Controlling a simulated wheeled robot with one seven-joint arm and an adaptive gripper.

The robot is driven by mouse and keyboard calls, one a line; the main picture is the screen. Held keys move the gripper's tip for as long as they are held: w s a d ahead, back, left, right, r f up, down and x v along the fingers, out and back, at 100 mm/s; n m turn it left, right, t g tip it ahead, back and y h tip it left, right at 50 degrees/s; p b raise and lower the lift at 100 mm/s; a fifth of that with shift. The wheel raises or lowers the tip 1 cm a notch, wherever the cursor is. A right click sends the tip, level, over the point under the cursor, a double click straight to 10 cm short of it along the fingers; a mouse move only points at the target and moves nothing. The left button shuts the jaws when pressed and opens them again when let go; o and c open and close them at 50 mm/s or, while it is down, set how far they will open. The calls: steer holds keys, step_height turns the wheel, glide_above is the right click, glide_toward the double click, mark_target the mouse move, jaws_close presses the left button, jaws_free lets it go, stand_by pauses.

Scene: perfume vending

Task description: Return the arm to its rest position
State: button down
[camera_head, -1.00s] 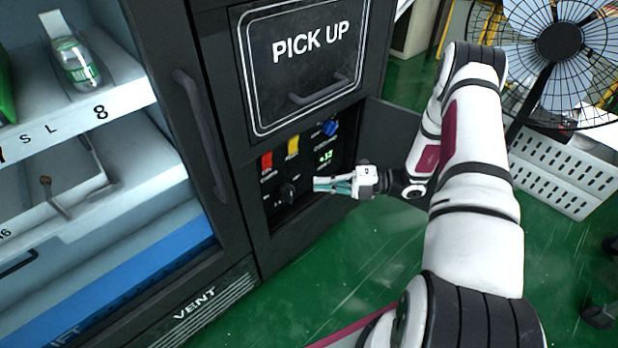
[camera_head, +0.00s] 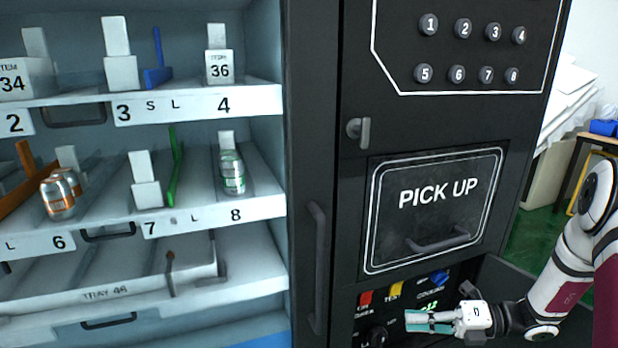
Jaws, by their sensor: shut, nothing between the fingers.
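My gripper (camera_head: 410,321) is at the lower right, in front of the control panel below the PICK UP door. Its teal-tipped fingers point left and are shut, with nothing between them. My white arm (camera_head: 570,265) reaches in from the right edge. The control panel (camera_head: 398,306) has a red switch (camera_head: 365,298), a yellow switch (camera_head: 395,290), a blue knob (camera_head: 440,278), a green lit readout and a dark knob (camera_head: 372,338). I cannot tell from this view how far the fingertips are from the panel.
The vending machine's PICK UP door (camera_head: 440,200) is closed above my gripper. An opened dark panel door (camera_head: 505,278) stands beside my arm. Shelves at left hold a green-labelled bottle (camera_head: 232,172) and orange-labelled bottles (camera_head: 60,195). Green floor (camera_head: 540,235) shows at right.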

steer(key=s+a+r+n+g+h, duration=0.4)
steer(key=s+a+r+n, duration=0.1)
steer(key=s+r+n, duration=0.4)
steer(key=s+a+r+n+g+h, duration=0.3)
steer(key=s+a+r+n+h, duration=0.15)
steer(key=s+r+n, duration=0.4)
steer(key=s+d+r+n+t+h, duration=0.2)
steer(key=s+n+h, duration=0.2)
steer(key=s+n, duration=0.45)
steer(key=s+d+r+n+t+h, duration=0.2)
steer(key=s+n+h, duration=0.2)
steer(key=s+n, duration=0.45)
step_height(320, 180, up, 30)
steer(key=t+p, duration=0.3)
steer(key=p, duration=2.5)
steer(key=shift+w+d+f+t, duration=0.25)
steer(key=shift+w+t, duration=0.15)
steer(key=shift+w, duration=0.05)
steer(key=shift+y, duration=0.25)
